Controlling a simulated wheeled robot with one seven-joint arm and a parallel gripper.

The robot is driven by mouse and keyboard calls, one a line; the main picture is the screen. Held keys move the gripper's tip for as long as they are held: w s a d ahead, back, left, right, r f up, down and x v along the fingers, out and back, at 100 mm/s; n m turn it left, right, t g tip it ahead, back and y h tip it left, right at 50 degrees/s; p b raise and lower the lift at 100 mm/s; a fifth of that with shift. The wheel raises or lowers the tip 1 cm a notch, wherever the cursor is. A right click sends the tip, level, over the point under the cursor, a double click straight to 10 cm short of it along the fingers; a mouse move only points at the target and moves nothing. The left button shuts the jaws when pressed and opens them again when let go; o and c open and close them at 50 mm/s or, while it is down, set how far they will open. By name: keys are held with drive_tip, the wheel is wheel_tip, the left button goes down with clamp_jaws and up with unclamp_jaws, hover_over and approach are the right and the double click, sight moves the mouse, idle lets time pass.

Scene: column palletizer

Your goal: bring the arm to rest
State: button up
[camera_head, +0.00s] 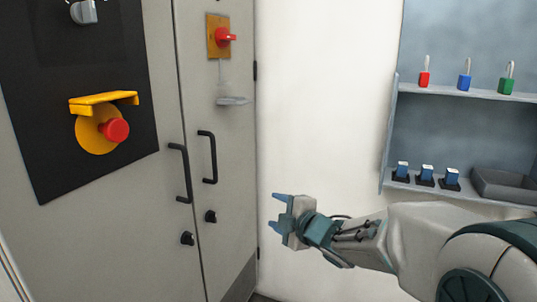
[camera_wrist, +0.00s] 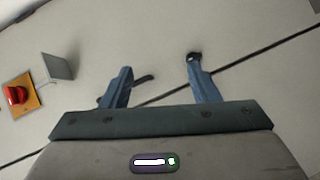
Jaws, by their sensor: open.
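My gripper (camera_head: 277,212) is in the lower middle of the head view, at the end of my arm reaching in from the right. Its two blue fingers are apart with nothing between them. It appears in front of the white wall, just right of the grey cabinet (camera_head: 225,160). In the wrist view my gripper (camera_wrist: 158,80) also shows open and empty, with the cabinet doors filling the background. I cannot tell the exact distance from the fingers to the doors.
At right a wall shelf (camera_head: 445,93) holds red, blue and green padlocks, small blue-topped items (camera_head: 402,170) and a grey tray (camera_head: 505,188), close above my arm.

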drive_tip(key=s+d+r+m+g+h+p, duration=0.2)
drive_tip(key=s+d+r+m+h+p, duration=0.6)
drive_tip(key=d+r+m+p, duration=0.4)
drive_tip(key=s+r+m+g+p, duration=0.3)
drive_tip(key=s+m+g+p, duration=0.1)
drive_tip(key=s+p, duration=0.3)
drive_tip(key=s+r+m+g+p, duration=0.3)
drive_tip(key=s+p, duration=0.4)
drive_tip(key=s, duration=0.4)
drive_tip(key=m+g, duration=0.1)
drive_tip(key=m, duration=0.1)
drive_tip(key=shift+d+m, duration=0.3)
drive_tip(key=shift+d, duration=0.1)
